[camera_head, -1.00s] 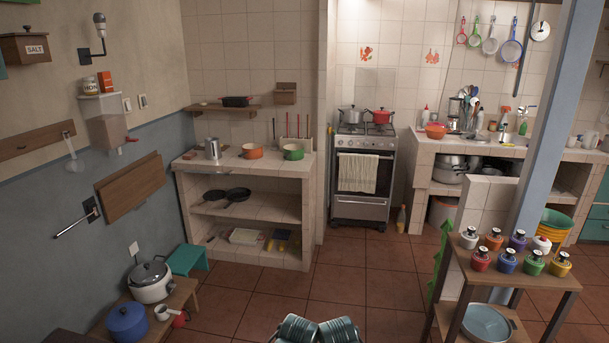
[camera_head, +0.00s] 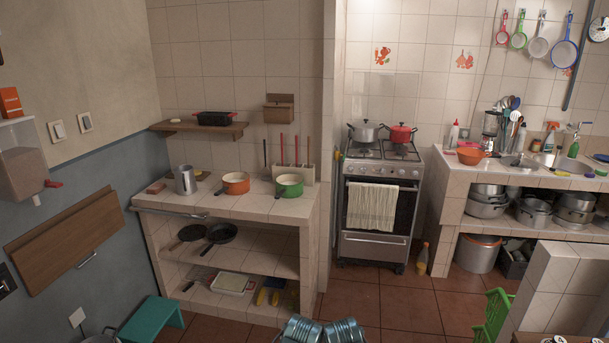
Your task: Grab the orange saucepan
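The orange saucepan (camera_head: 235,186) stands upright on the tiled counter (camera_head: 262,208) on the left side of the head view. Its handle points toward the front left. A green saucepan (camera_head: 289,189) stands just to its right. Neither of my grippers is in view. Only ribbed metal parts of my own body show at the bottom middle, well short of the counter.
A metal jug (camera_head: 185,180) stands left of the saucepan. A teal stool (camera_head: 151,321) is on the floor at the left. The stove (camera_head: 376,200) is to the right. Floor between me and the stove is clear.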

